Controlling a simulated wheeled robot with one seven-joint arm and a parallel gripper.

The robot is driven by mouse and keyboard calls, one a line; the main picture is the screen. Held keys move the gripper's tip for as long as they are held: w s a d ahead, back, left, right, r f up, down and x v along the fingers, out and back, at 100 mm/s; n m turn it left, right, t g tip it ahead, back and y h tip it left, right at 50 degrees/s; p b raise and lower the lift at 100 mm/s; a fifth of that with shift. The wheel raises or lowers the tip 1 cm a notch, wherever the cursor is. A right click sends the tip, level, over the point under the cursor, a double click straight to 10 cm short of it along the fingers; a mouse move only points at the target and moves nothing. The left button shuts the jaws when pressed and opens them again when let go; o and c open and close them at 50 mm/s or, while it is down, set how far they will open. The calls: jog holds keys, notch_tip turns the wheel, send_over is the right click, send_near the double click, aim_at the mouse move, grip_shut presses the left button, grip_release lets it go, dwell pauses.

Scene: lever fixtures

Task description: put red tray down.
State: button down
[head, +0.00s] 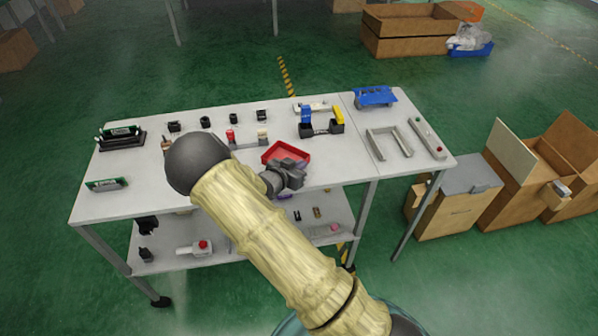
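The red tray (272,153) is a shallow open box at the middle of the white table. It looks empty where I can see into it. My gripper (290,165) is at the tray's near edge and overlaps it in the head view, covering part of its near wall. The fingers are too small and too hidden to tell whether they are shut on that wall. I cannot tell whether the tray rests on the tabletop or is held just above it.
The white table (210,185) carries small black fixtures along the back. A blue and yellow lever fixture (322,129) stands right of the tray. A grey bracket (376,148) and a blue item (375,97) are farther right. Bare tabletop shows at the front left. A lower shelf holds small parts.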

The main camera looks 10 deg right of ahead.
jog(key=shift+f, duration=1.4)
jog(key=shift+f, duration=0.15)
jog(key=c, duration=1.6)
grip_release()
jog(key=shift+c, duration=0.2)
